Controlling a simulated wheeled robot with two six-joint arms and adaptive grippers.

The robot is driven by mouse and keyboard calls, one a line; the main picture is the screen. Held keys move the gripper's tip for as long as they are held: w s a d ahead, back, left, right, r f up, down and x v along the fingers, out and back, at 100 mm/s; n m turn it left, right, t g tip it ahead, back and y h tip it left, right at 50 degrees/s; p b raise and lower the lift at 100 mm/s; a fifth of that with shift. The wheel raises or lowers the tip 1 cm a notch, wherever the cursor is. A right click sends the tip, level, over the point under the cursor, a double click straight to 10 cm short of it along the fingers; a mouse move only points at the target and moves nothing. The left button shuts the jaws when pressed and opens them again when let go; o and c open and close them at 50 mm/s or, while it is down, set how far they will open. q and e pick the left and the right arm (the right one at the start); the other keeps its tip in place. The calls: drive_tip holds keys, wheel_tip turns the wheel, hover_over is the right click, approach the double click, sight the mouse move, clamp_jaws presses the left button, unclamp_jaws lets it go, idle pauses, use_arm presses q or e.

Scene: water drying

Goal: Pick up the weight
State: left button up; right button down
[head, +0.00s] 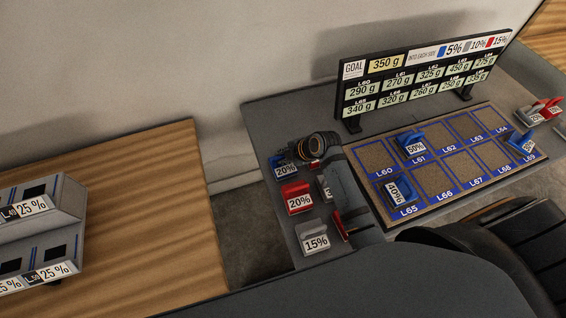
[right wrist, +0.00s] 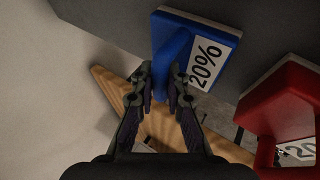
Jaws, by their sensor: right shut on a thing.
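The blue weight (head: 285,170) marked 20% sits at the far left edge of the grey table, partly hidden by my right gripper (head: 290,157). In the right wrist view the blue weight (right wrist: 199,32) has an upright blue handle and a white 20% label. My right gripper (right wrist: 164,86) is shut on this handle, one finger on each side. In the head view its fingertips are hard to make out. My left gripper is not in view.
A red 20% weight (head: 297,198) stands close by, with a grey 15% weight (head: 314,235) nearer. A board (head: 362,162) with marked cells holds blue 50% (head: 411,144) and 40% weights (head: 399,191). A sign (head: 420,78) stands behind. A wooden table (head: 150,190) lies left, across a gap.

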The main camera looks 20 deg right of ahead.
drive_tip(key=shift+r, duration=0.1)
wheel_tip(320, 180, up, 10)
drive_tip(key=shift+f+b, duration=0.1)
drive_tip(key=shift+b, duration=0.25)
